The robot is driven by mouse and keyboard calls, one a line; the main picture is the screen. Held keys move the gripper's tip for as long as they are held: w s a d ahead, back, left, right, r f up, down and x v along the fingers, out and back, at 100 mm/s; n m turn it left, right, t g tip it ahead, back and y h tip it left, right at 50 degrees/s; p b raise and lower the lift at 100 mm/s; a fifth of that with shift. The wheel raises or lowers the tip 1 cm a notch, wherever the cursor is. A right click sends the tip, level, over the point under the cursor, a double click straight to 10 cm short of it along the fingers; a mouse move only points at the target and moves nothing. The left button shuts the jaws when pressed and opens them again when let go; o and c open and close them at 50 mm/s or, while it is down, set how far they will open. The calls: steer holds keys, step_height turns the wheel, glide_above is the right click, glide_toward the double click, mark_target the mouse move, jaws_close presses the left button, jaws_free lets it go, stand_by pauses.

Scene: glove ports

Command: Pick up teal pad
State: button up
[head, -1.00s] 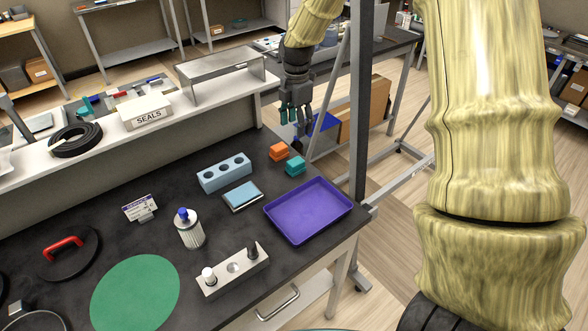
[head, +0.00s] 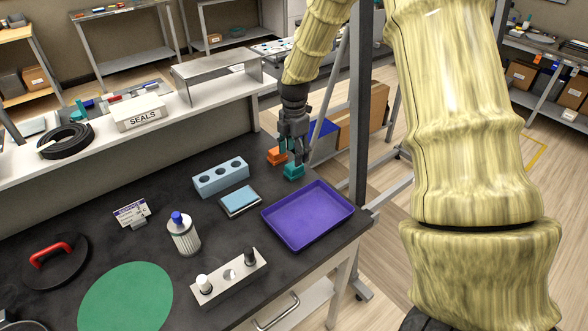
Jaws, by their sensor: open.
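The teal pad (head: 293,172) is a small block on the dark bench top, behind the purple tray and beside an orange block. My gripper (head: 292,160) is right above the teal pad, pointing down, with its fingertips at or just over the pad's top. The fingers look open. They hide part of the pad's back side, and I cannot tell whether they touch it.
An orange block (head: 277,155) sits close to the left of my gripper. The purple tray (head: 308,214) lies in front. A light-blue block with holes (head: 221,177) and a blue pad (head: 240,200) are to the left. A grey post (head: 359,110) stands close on the right.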

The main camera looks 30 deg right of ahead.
mark_target(294, 169)
steer(key=shift+s+f+p, duration=0.15)
steer(key=shift+f+p, duration=0.45)
steer(key=shift+f, duration=0.2)
steer(key=shift+f+p, duration=0.7)
steer(key=shift+f, duration=1.3)
steer(key=c, duration=1)
